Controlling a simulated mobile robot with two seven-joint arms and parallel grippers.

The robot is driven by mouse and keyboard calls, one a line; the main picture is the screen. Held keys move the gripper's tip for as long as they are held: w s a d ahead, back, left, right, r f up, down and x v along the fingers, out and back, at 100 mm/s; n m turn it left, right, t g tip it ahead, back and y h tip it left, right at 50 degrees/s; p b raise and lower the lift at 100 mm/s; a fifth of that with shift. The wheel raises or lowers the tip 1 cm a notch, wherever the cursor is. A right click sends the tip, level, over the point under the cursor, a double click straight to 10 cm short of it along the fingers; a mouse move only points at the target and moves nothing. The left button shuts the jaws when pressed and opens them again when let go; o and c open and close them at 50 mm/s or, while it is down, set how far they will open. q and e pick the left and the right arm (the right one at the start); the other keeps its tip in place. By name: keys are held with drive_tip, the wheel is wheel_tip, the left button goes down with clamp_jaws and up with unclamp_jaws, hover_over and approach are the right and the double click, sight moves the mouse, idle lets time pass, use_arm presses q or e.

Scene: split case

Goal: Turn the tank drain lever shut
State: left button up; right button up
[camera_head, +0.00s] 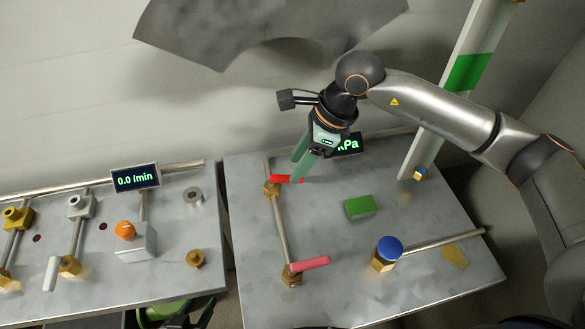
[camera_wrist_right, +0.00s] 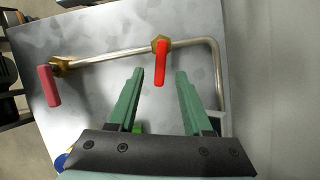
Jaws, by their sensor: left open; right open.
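A bright red lever (camera_head: 287,179) on a brass valve sits at the back left of the right bench; it also shows in the right wrist view (camera_wrist_right: 160,64). A pink-red lever (camera_head: 310,263) on a second brass valve stands nearer the front, also in the right wrist view (camera_wrist_right: 48,86). I see no label telling which is the tank drain lever. My right gripper (camera_head: 300,168) is open above the bright red lever; in the right wrist view its fingertips (camera_wrist_right: 160,72) lie either side of it, with gaps. My left gripper (camera_head: 192,314) is open, partly cut off at the bottom edge.
A pipe (camera_head: 281,225) joins both valves. A green block (camera_head: 360,207), a blue-capped brass valve (camera_head: 387,252) and a kPa display (camera_head: 350,143) are on the right bench. A white column with a green band (camera_head: 468,72) stands behind. The left bench holds a white lever (camera_head: 50,273) and an orange knob (camera_head: 125,230).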

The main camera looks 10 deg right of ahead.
sight(287, 179)
drive_tip(key=shift+x, duration=1.65)
clamp_jaws()
